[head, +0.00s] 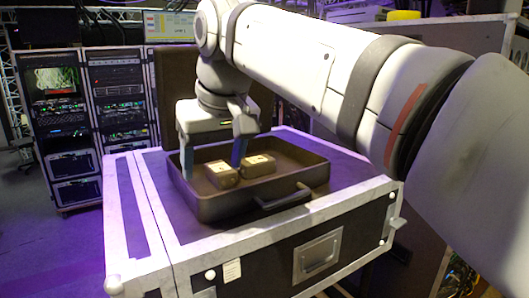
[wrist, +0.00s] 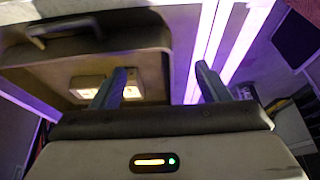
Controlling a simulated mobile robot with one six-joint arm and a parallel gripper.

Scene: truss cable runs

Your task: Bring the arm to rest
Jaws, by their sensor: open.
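My white arm reaches in from the right in the head view, and my gripper (head: 213,172) hangs pointing down at the left part of a dark open case (head: 260,209). The jaws are apart with nothing visible between them. In the wrist view my gripper (wrist: 160,76) has one finger over the case and the other beyond its side wall. I cannot tell whether a finger touches the case. Two small tan blocks (head: 222,175) (head: 259,164) with pale tops lie in the case, close together. In the wrist view a finger partly hides them.
The case, with a handle on its front, sits on a black flight case (head: 330,258) with silver edges. Equipment racks (head: 120,85) stand behind at the left. A dark upright panel (head: 168,85) stands behind the gripper. The floor at the left (head: 50,250) is clear.

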